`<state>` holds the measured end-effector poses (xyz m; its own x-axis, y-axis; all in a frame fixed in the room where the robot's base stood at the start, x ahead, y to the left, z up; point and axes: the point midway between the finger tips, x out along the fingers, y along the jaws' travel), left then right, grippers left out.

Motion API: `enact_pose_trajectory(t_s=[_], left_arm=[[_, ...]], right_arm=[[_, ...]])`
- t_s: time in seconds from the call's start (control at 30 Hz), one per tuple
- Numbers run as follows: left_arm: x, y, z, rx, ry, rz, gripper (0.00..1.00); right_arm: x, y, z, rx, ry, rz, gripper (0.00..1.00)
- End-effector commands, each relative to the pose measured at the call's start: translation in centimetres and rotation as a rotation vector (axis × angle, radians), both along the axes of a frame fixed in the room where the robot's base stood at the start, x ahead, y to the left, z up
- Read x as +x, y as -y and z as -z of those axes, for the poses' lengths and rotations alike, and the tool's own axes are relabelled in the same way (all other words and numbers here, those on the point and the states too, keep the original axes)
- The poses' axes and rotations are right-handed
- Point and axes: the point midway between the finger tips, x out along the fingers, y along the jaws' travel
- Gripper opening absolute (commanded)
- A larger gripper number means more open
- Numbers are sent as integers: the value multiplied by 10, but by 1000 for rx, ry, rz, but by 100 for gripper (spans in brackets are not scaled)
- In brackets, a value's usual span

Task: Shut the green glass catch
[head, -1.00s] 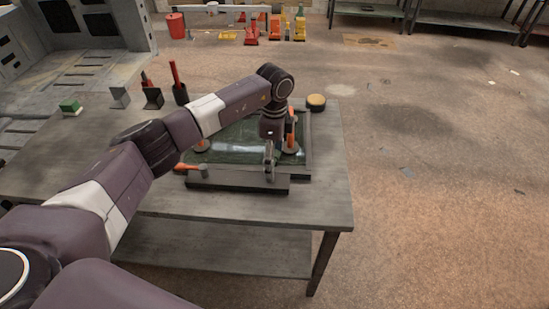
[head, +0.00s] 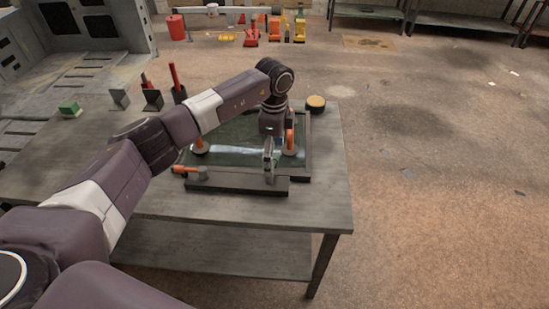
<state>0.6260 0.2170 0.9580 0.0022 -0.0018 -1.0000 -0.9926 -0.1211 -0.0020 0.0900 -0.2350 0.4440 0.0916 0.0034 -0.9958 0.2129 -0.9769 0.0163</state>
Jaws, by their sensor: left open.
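A green glass pane (head: 230,150) lies flat in a dark frame (head: 308,150) on the grey bench. Orange-handled parts with pale round bases stand upright at the pane's left (head: 199,147) and right (head: 290,143). Another orange handle (head: 184,169) lies nearly level at the frame's front left, with a grey metal end. I cannot tell for certain which of these is the green glass catch. My left gripper (head: 268,167) points down over the frame's front right part, left of the right upright handle. It is open and I see nothing held. My wrist hides part of the pane.
The bench (head: 320,206) has bare room in front and on the right. A round yellow-topped item (head: 316,103) sits behind the frame. A red-handled tool (head: 175,80), dark holders (head: 152,98) and a green block (head: 70,108) stand at the left.

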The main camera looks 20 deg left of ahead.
Motion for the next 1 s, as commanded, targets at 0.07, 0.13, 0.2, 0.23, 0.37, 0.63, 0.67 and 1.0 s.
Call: enact_pose_trajectory(t_s=[0.07,0.13,0.2,0.23,0.37,0.63,0.67,1.0], left_arm=[[2,0,-18,0,6,1,84],[2,0,-34,0,7,0,84],[3,0,-50,1,6,-1,84],[3,0,-56,1,7,-1,84],[3,1,-79,0,5,0,84],[3,1,-102,-1,4,-1,84],[3,1,-103,-1,4,-1,84],[3,1,-103,-1,3,-1,84]], right_arm=[[0,0,0,0,0,0,33],[0,0,0,0,0,0,33],[0,0,0,0,0,0,33],[0,0,0,0,0,0,33],[0,0,0,0,0,0,33],[0,0,0,0,0,0,33],[0,0,0,0,0,0,33],[0,0,0,0,0,0,33]])
